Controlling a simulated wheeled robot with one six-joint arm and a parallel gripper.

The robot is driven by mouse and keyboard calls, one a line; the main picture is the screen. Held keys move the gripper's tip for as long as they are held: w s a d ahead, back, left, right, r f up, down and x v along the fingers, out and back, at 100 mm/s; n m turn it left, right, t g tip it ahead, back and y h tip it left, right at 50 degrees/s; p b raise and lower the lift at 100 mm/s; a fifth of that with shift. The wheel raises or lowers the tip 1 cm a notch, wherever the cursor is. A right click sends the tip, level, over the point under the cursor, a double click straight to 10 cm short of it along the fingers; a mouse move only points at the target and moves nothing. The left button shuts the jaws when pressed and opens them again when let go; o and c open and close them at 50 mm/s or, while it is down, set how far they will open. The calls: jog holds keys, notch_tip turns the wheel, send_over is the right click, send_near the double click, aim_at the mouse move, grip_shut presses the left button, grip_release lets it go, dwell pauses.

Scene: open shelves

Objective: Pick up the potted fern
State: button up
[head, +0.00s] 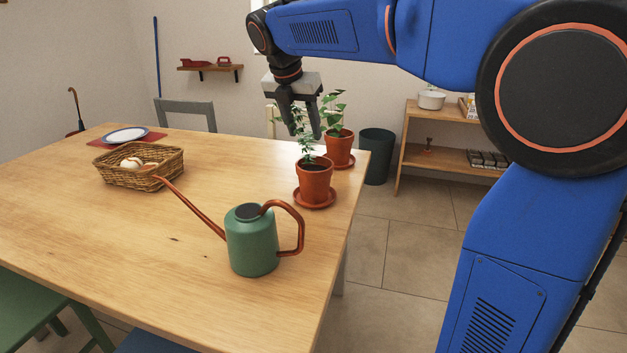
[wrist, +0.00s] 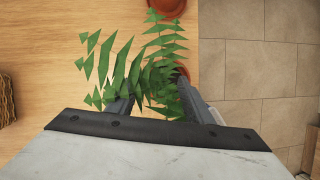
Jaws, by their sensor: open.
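The potted fern (head: 315,183) stands upright in a terracotta pot on a saucer near the table's right edge. Its thin green fronds rise to the height of my gripper. My gripper (head: 306,136) points down, open, above the pot with its fingertips among the upper fronds. In the wrist view, the fronds (wrist: 148,68) spread in front of and between the fingers of my gripper (wrist: 150,100). They hide much of what is below.
A second potted plant (head: 338,147) with broader leaves stands close behind the fern. A green watering can (head: 252,243) stands in front, and a wicker basket (head: 118,178) lies to the left. The wooden table (head: 130,250) is bare between them. A dark bin (head: 377,155) stands beyond.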

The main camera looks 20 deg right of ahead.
aim_at(309, 145)
jog(key=shift+s+x, duration=0.2)
jog(key=shift+x, duration=1.3)
jog(key=shift+s+x, duration=0.15)
jog(key=shift+x, duration=1.35)
jog(key=shift+f, duration=0.1)
jog(key=shift+c, duration=0.5)
grip_shut()
